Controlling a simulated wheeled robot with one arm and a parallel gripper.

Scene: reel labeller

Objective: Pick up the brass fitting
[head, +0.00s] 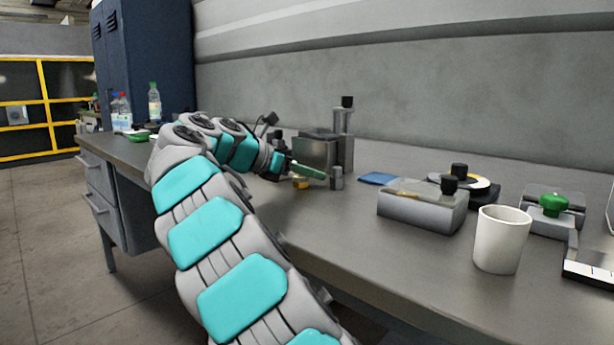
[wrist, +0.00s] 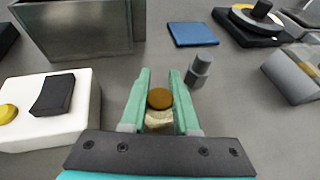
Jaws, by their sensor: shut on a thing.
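The brass fitting (wrist: 159,100) is between the two green fingers of my gripper (wrist: 160,88) in the wrist view. It has a round brown-gold top and a paler lower part. The fingers are shut on it, one on each side. In the head view the brass fitting (head: 301,183) shows as a small yellow piece just below my gripper (head: 308,172), by the table surface. I cannot tell whether it still touches the table.
A small grey cylinder (wrist: 199,70) stands just right of the fingers. A white block (wrist: 75,88) with a black piece and a gold disc lies to the left. A metal box (wrist: 80,30) and a blue pad (wrist: 193,34) are beyond. A white mug (head: 501,240) stands at the right.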

